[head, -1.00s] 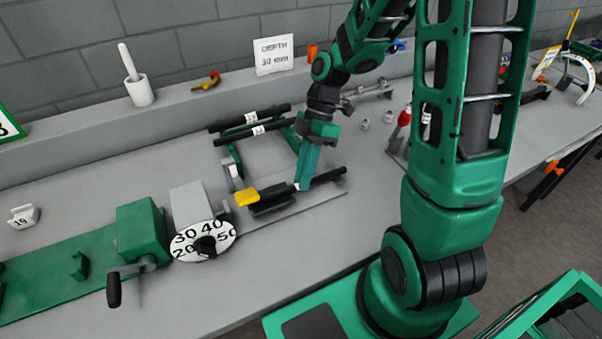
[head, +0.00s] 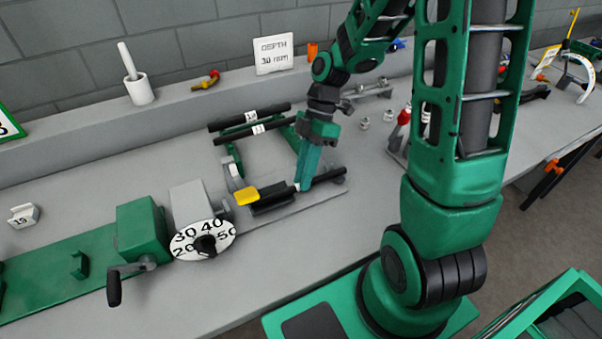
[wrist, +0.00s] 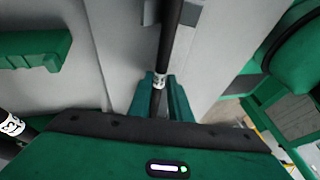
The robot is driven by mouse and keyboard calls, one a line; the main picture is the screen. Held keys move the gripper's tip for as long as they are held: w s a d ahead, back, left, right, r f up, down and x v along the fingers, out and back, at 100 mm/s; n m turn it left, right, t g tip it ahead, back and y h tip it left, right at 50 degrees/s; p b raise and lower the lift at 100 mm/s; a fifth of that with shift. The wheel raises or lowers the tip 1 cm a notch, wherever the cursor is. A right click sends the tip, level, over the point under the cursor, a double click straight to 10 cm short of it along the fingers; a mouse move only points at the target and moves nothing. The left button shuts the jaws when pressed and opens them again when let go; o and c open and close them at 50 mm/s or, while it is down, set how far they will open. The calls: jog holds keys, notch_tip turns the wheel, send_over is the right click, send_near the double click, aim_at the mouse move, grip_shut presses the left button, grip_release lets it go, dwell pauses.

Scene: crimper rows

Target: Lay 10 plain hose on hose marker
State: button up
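A black hose (head: 326,177) with a white label band lies low over the bench, beside the yellow-levered device. My gripper (head: 303,184) reaches down onto it near the label. In the wrist view, the fingers (wrist: 158,97) flank the hose (wrist: 164,50) closely at its white band and look shut on it; the band's number is not readable. Two black hoses with white number labels (head: 256,130) rest on the green rack (head: 221,139) behind my gripper.
The device with the yellow lever (head: 247,197) is just left of my gripper. A numbered dial (head: 203,241) and a green crank unit (head: 142,232) stand further left. A depth sign (head: 273,55) and a white cup (head: 141,91) stand on the back ledge.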

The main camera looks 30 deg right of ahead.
jog(key=o, duration=0.3)
jog(key=v, duration=1)
jog(key=shift+w+d+r, duration=0.15)
jog(key=shift+w+r, duration=0.05)
jog(key=shift+r, duration=0.15)
jog(key=s+d+r+m+t+h, duration=0.1)
jog(key=s+d+m+h, duration=0.1)
jog(key=s+d+m, duration=0.4)
jog(key=s+d+r+m+t+h, duration=0.1)
jog(key=s+d+m, duration=0.4)
jog(key=s+m, duration=0.9)
jog(key=m+t+h, duration=0.1)
jog(key=m, duration=0.2)
jog(key=shift+d+m, duration=0.4)
jog(key=shift+r, duration=0.1)
